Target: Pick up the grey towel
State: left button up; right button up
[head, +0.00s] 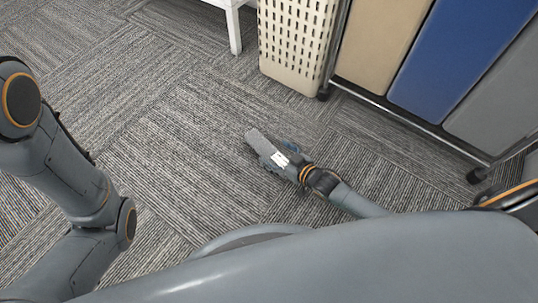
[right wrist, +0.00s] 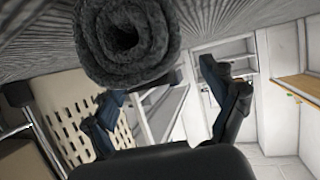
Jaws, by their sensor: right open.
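The grey towel (head: 261,142) is a small roll on the carpet near the middle of the head view. In the right wrist view the rolled towel (right wrist: 152,62) shows end-on at the top, with a dark hole at its centre. My right gripper (head: 277,154) is open at the near end of the towel. In the right wrist view its two blue-black fingers (right wrist: 163,82) are spread wide with the towel's end above and left of the gap between them. I cannot tell whether they touch it. My left gripper is out of view; only my left arm shows.
A cream slatted basket (head: 291,45) stands at the top, beside a wheeled frame with beige, blue (head: 450,58) and grey panels. A white leg (head: 234,30) of furniture stands left of the basket. The carpet left of the towel is clear.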

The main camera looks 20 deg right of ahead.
aim_at(271, 150)
jog(key=b+x, duration=0.2)
jog(key=x, duration=0.1)
jog(key=shift+w+a+f+b, duration=0.15)
jog(key=shift+a+f+b, duration=0.05)
jog(key=shift+f+b, duration=0.2)
jog(key=shift+w+a+r, duration=0.1)
jog(key=shift+w, duration=0.2)
jog(key=c, duration=1.3)
